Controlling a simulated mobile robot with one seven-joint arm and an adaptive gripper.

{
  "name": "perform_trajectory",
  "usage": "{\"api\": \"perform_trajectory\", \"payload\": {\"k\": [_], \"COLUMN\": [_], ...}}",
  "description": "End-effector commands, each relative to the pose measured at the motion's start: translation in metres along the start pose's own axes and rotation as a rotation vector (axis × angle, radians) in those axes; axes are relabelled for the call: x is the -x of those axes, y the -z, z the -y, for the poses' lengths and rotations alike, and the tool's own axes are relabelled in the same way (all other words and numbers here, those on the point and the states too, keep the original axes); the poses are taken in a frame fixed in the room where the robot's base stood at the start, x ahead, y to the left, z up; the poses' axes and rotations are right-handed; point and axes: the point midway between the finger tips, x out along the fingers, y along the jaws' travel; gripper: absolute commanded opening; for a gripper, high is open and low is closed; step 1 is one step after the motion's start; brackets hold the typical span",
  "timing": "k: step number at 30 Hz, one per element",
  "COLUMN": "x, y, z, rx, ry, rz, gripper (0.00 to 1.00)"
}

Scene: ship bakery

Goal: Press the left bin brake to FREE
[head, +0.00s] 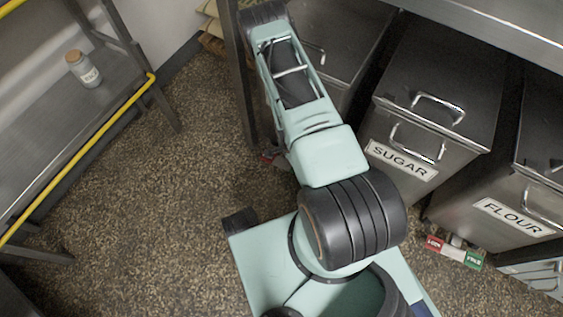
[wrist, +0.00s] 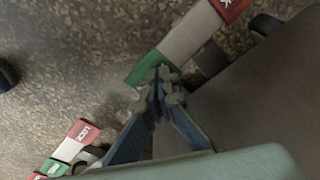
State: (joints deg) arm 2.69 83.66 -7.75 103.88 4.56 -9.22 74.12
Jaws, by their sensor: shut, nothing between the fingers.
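A brake pedal (wrist: 190,37) lies at the top of the wrist view, with a red end (wrist: 230,8) lettered with a K, a pale middle and a green end (wrist: 143,70). My gripper (wrist: 160,76) is shut and empty, its tips over or against the green end; I cannot tell whether they touch. They hide part of the green. The left bin (head: 335,45) is steel and stands partly behind my arm in the head view. Only a small red bit (head: 267,158) shows low beside my arm there. My gripper is hidden in the head view.
The SUGAR bin (head: 430,90) and FLOUR bin (head: 500,205) stand to the right under a steel counter (head: 490,20). A red, white and green brake (head: 455,252) lies below them. A steel shelf (head: 60,120) with a jar (head: 83,69) is left. Speckled floor between is clear.

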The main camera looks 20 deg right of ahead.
Motion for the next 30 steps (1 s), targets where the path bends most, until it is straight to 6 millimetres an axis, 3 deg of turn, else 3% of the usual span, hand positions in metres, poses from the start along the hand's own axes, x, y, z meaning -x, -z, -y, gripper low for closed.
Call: {"api": "perform_trajectory", "payload": {"k": [30], "x": [-0.016], "y": [-0.003], "z": [0.000], "rx": [0.001], "ry": [0.001], "rz": [0.001], "gripper": [0.00]}}
